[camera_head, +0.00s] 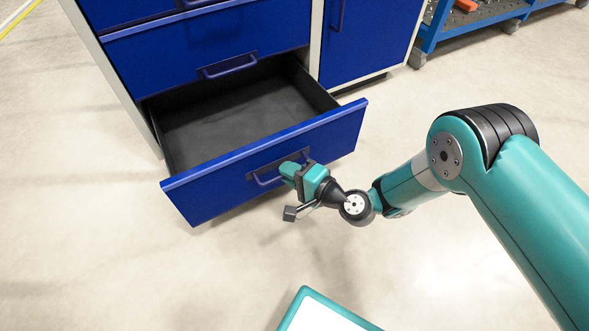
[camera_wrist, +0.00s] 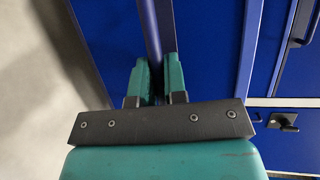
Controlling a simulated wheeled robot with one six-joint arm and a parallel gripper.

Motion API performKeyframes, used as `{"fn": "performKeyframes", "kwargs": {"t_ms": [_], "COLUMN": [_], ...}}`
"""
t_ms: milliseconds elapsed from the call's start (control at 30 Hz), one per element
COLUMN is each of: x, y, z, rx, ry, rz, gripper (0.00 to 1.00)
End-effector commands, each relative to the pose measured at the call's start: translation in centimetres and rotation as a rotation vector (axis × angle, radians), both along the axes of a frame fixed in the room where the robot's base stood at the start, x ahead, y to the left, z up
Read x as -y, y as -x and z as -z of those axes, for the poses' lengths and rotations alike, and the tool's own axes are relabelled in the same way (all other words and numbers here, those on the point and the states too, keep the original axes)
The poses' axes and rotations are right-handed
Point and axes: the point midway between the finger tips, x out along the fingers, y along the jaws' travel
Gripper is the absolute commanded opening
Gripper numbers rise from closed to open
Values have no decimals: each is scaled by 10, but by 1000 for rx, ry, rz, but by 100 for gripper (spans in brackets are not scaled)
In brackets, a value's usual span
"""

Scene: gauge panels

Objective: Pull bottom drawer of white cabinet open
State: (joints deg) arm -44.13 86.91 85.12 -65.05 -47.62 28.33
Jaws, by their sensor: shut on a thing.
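The white cabinet (camera_head: 315,45) has blue drawer fronts. Its bottom drawer (camera_head: 225,186) stands pulled well out, and its dark inside shows empty. My gripper (camera_head: 289,169) is at the handle (camera_head: 266,182) on the front of this drawer, near the middle of the front. In the wrist view, the two teal fingers of my gripper (camera_wrist: 156,85) are shut on the handle bar (camera_wrist: 150,38), which runs between them. The part of the handle between the fingers is hidden.
The drawer above (camera_head: 210,50) is closed. A blue cabinet door (camera_head: 365,40) is shut to the right. A blue wheeled cart (camera_head: 480,22) stands at the back right. The floor (camera_head: 80,240) in front and to the left is clear.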

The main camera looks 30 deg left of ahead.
Motion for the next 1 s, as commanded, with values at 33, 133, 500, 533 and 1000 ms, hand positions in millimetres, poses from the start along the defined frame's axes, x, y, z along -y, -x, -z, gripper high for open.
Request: {"fn": "performKeyframes", "kwargs": {"t_ms": [33, 133, 500, 533, 1000], "x": [-2, -2, -1, -1, 5], "y": [7, 7, 6, 6, 3], "z": [0, 0, 0, 0, -2], "rx": [-6, -6, -5, -5, -6], "ry": [1, 2, 1, 1, 3], "rz": [-19, -21, -17, -16, -8], "gripper": [0, 0, 36, 36, 36]}}
